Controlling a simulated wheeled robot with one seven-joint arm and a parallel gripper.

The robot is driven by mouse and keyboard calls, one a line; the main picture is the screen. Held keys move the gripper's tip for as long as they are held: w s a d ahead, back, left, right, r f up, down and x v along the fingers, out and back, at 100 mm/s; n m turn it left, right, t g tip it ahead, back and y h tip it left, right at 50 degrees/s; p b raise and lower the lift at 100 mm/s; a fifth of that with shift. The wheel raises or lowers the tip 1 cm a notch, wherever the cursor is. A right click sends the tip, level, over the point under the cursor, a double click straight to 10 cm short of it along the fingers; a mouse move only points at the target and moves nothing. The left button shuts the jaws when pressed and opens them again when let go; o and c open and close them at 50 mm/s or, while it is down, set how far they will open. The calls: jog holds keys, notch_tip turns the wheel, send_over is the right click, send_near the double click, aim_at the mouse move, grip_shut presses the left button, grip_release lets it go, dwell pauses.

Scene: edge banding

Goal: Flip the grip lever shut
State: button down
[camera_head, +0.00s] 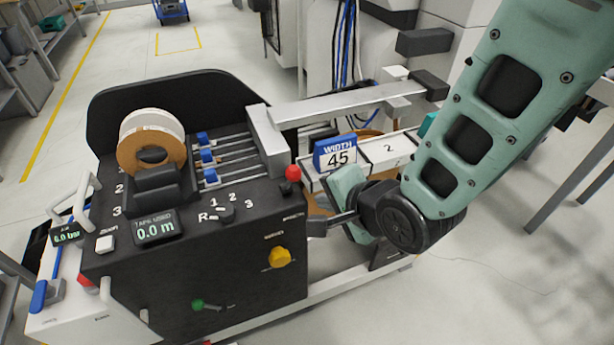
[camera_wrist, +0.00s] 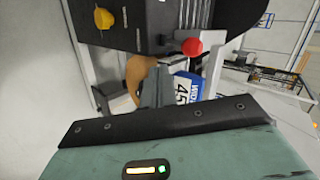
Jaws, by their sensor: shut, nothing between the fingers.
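The black edge-banding machine (camera_head: 240,270) has several knobs and levers, and its small labels are too blurred to show which one is the grip lever. A red ball knob (camera_head: 292,173) stands at its right top edge, and it also shows in the wrist view (camera_wrist: 192,46). A yellow knob (camera_head: 280,257) is on the front face; the wrist view shows it at the upper left (camera_wrist: 103,18). A green-knobbed lever (camera_head: 198,304) is low on the front. My gripper (camera_head: 318,227) is shut and empty at the machine's right edge, below the red knob. Contact cannot be told.
A blue sign reading 45 (camera_head: 336,155) and a white numbered box (camera_head: 388,148) stand behind my gripper. A grey beam (camera_head: 340,103) crosses above them. A tape roll (camera_head: 152,142) is on the machine's left. Open floor lies at right.

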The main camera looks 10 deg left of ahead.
jog(key=w+a+f+p, duration=0.1)
jog(key=w+a, duration=0.3)
jog(key=shift+w+a+f+p, duration=0.15)
jog(key=shift+w+p, duration=0.15)
jog(key=shift+p, duration=0.1)
